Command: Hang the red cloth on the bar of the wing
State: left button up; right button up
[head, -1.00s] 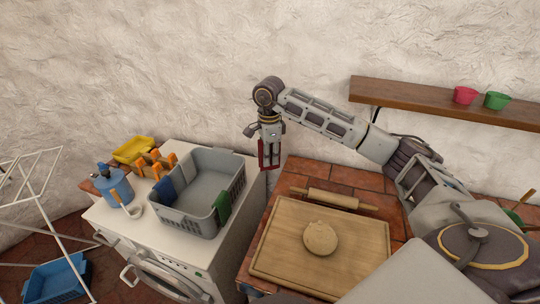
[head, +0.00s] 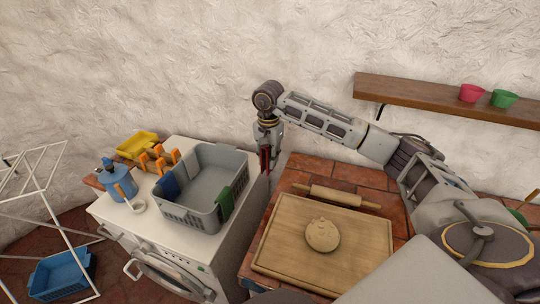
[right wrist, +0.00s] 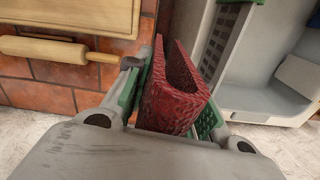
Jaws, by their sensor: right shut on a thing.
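My right gripper (head: 267,148) is shut on the red cloth (right wrist: 178,92), which hangs folded between its fingers in the right wrist view. In the head view only a narrow dark red strip of the cloth (head: 265,161) shows. The gripper holds it above the gap between the grey basket and the tiled counter. The white drying rack (head: 42,183), with its wing bars, stands at the far left, well away from the gripper and partly cut off by the picture edge. My left gripper is not in view.
The grey basket (head: 191,216) on the white washing machine (head: 122,222) has a blue cloth (head: 169,185) and a green cloth (head: 227,204) over its rim. A blue jug (head: 120,183), orange pegs (head: 158,158) and yellow tray (head: 138,145) stand left. A cutting board (head: 285,248) lies right.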

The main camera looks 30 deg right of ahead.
aim_at(262, 173)
jog(key=a+f+n, duration=0.1)
jog(key=n, duration=0.2)
jog(key=a+f+n, duration=0.1)
jog(key=n, duration=0.1)
jog(key=a+f+n, duration=0.1)
jog(key=f+n, duration=0.1)
jog(key=n, duration=0.1)
jog(key=shift+s+n, duration=0.25)
jog(key=shift+n, duration=0.05)
jog(key=s+a+f+n, duration=0.2)
jog(key=s+a+f, duration=0.1)
jog(key=a+f, duration=0.2)
notch_tip(262, 173, up, 7)
jog(key=w+a+p, duration=0.1)
jog(key=p, duration=0.4)
jog(key=shift+a+n+p, duration=0.3)
jog(key=shift+a+n, duration=0.1)
jog(key=shift+r+p, duration=0.3)
jog(key=shift+p, duration=0.05)
